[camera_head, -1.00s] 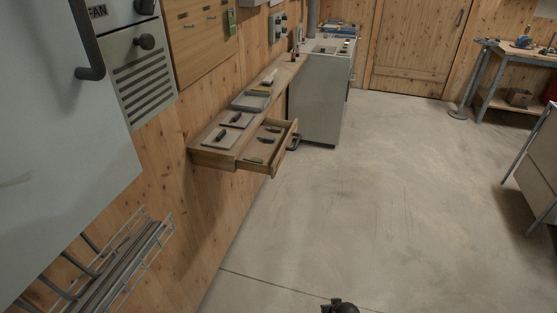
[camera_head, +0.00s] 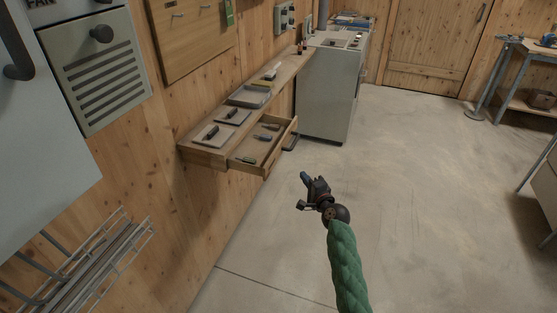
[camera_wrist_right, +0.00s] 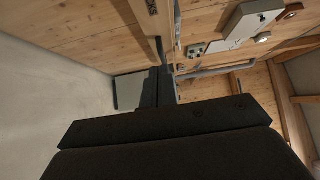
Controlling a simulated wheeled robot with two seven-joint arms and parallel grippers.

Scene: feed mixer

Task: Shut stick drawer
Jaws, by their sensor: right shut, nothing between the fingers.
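The stick drawer (camera_head: 262,148) is pulled out from under the wooden wall shelf (camera_head: 205,155). My left gripper is not in view.
Trays (camera_head: 250,95) and small boards lie on the shelf. A grey cabinet (camera_head: 325,95) stands beyond the drawer. A wire rack (camera_head: 85,270) and a large grey machine (camera_head: 40,130) are on the left.

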